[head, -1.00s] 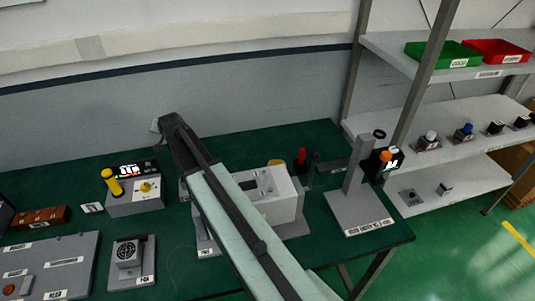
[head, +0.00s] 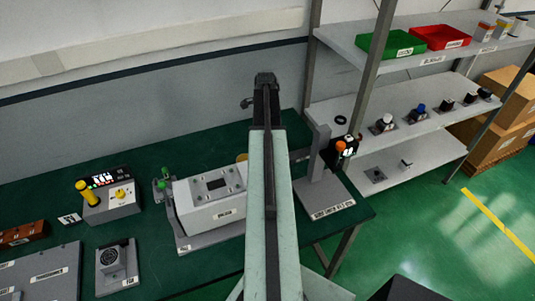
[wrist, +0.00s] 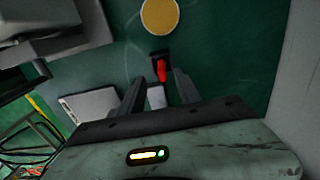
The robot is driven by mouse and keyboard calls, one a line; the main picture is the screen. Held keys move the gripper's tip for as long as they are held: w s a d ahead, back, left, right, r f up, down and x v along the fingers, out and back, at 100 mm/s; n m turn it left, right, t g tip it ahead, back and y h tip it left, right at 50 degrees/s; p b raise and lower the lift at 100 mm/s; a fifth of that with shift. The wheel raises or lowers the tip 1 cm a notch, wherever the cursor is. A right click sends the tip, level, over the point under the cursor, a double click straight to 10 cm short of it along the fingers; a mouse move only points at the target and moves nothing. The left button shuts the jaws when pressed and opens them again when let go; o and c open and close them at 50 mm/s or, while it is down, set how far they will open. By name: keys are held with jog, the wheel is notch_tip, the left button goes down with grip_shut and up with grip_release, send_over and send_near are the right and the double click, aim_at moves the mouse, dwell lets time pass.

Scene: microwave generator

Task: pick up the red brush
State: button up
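The red brush (wrist: 161,70) shows in the wrist view as a small red piece with a black part at its top end, over the green table. It lies ahead of my gripper (wrist: 158,82), roughly in line with the gap between the two dark fingers. The fingers are apart, and I see nothing held between them. I cannot tell how far below or beyond the fingertips the brush is. In the head view my arm covers the brush.
A round yellow disc (wrist: 160,15) lies beyond the brush. In the head view a white machine (head: 210,197) stands left of my arm, and a grey stand (head: 322,185) stands close on its right. Shelves with green (head: 390,45) and red (head: 440,37) trays are farther right.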

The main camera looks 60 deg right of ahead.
jog(key=f+b, duration=0.3)
jog(key=f, duration=0.1)
jog(key=f+b, duration=0.2)
jog(key=shift+s+d+f+b, duration=0.15)
jog(key=shift+d+f+b, duration=0.2)
jog(key=shift+r, duration=0.15)
jog(key=shift+c, duration=0.3)
grip_shut()
